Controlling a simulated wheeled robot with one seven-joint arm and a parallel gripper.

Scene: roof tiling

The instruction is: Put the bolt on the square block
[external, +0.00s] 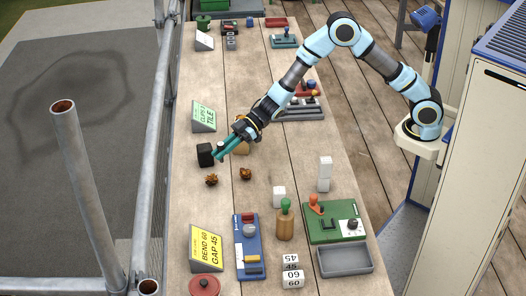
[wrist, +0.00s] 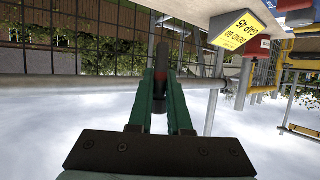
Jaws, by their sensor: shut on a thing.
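My gripper (external: 219,154) has two green fingers and reaches left over the long bench. In the wrist view my gripper (wrist: 160,88) is shut on a dark, narrow thing (wrist: 161,58) with a reddish patch; I cannot tell for sure that it is the bolt. A black blocky thing (external: 205,154) shows right at the fingertips; I cannot tell whether it is held or stands on the bench. A tan block (external: 242,148) is partly hidden behind the gripper. A white cube (external: 279,196) stands nearer the front. Which block is the square one is unclear.
Two rusty brown lumps (external: 211,180) lie just in front of the gripper. A green sign (external: 204,117) and a yellow sign (external: 207,247) stand along the left edge. Stacked white cubes (external: 324,174) and a green tool board (external: 336,222) are at the right. Scaffold rails (external: 152,130) run beside the bench.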

